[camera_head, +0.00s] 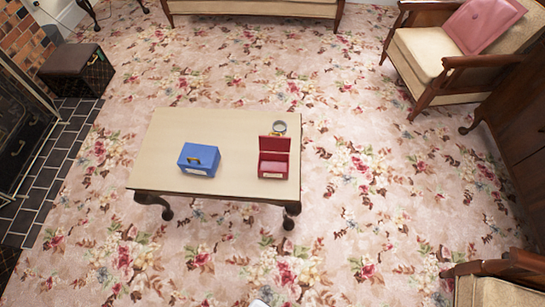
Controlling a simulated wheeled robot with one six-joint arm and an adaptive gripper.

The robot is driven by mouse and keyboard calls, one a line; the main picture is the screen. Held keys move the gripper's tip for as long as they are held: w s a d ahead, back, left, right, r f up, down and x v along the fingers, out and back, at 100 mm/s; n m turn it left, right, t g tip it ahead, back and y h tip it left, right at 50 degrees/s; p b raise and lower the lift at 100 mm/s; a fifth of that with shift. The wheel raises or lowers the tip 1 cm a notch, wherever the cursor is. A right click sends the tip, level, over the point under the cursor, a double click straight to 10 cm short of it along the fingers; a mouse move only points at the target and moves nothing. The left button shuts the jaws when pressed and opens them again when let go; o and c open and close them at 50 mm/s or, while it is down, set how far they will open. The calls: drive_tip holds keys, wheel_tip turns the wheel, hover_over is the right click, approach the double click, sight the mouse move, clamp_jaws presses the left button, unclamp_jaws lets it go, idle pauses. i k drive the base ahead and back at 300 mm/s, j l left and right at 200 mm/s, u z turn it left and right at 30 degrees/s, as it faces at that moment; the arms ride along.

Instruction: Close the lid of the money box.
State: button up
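Two small boxes sit on a pale low table (225,127). The red box (273,168) stands near the table's right front corner, with its lid (274,145) raised upright at the back and its inside showing. The blue box (199,159) stands left of it, with its lid shut and a handle on top. Both have a light label on the front. I cannot tell from the picture which one is called the money box. My gripper does not show clearly; only a small pale shape (259,303) cuts into the bottom edge.
A round metallic item (280,127) lies just behind the red lid. An armchair (440,50) and a dark wooden cabinet (520,120) stand at the right. A dark chest (77,70) and a fireplace are at the left. Flowered carpet (350,230) around the table is clear.

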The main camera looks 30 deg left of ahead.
sight(275, 144)
drive_tip(key=u, duration=1)
